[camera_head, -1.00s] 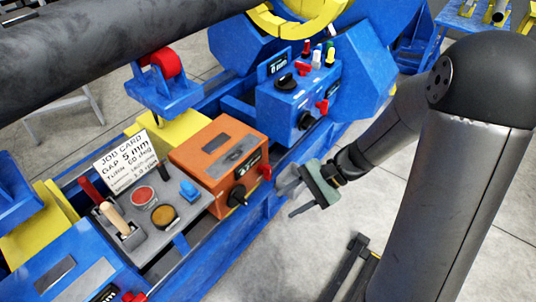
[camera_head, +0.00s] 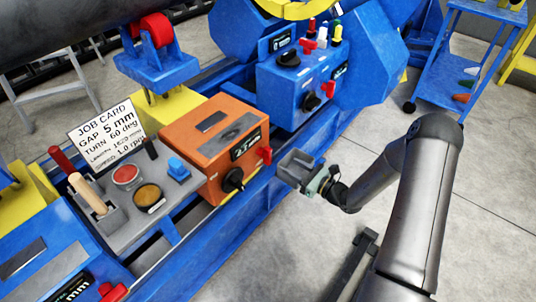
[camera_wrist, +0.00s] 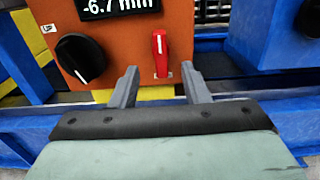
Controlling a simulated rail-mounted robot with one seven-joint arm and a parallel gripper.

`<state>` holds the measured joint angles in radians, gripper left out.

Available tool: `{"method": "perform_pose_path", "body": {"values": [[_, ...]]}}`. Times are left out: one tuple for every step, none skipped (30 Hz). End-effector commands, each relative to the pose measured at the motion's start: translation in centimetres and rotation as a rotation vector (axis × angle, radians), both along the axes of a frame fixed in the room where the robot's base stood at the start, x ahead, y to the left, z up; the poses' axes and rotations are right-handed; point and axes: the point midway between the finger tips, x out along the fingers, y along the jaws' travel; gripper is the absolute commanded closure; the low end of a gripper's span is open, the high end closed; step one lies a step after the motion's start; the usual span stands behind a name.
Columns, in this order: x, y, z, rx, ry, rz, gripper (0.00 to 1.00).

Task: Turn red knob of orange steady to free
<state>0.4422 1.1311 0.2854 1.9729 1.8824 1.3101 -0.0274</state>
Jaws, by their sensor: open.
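The orange steady (camera_head: 212,137) is a box on the blue machine bed, with a display reading -6.7 mm in the wrist view (camera_wrist: 115,5). Its red knob (camera_head: 265,155) is on the front face and stands upright in the wrist view (camera_wrist: 160,52), with a white mark near its top. A black dial (camera_wrist: 80,59) is left of it. My gripper (camera_head: 287,168) is open and empty, to the right of the box and apart from it. In the wrist view its two fingers (camera_wrist: 160,85) point at the box, with the red knob ahead between them.
A grey panel (camera_head: 115,228) with a red button, a yellow button and levers lies left of the orange box. A blue box (camera_head: 300,75) with red knobs stands behind it. A job card (camera_head: 100,128) stands by the panel.

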Motion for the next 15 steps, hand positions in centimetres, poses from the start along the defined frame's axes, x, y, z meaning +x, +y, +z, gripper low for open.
{"method": "perform_pose_path", "body": {"values": [[0.6,1.1,-0.2,0.0,-0.002,0.005,0.58],[1.0,1.6,-0.2,-0.001,-0.003,0.004,0.58],[1.5,2.3,-0.1,-0.001,-0.003,0.005,0.58],[1.9,2.9,-0.1,0.0,-0.002,0.005,0.58],[2.3,3.4,-0.2,-0.001,-0.003,0.005,0.58],[2.9,4.1,-0.1,-0.001,-0.003,0.005,0.58],[3.2,4.6,-0.2,0.0,-0.002,0.004,0.58],[3.6,5.1,-0.2,-0.001,-0.002,0.005,0.58],[4.1,5.8,-0.2,-0.001,-0.003,0.004,0.58],[4.4,6.2,-0.2,-0.001,-0.003,0.004,0.58],[4.7,6.7,-0.1,-0.001,-0.003,0.004,0.58],[5.1,7.2,-0.1,-0.002,-0.002,0.004,0.58],[5.4,7.6,-0.1,-0.001,-0.002,0.003,0.58],[5.7,7.9,-0.1,-0.001,-0.002,0.003,0.58],[6.0,8.3,-0.1,-0.001,-0.003,0.003,0.58]]}}
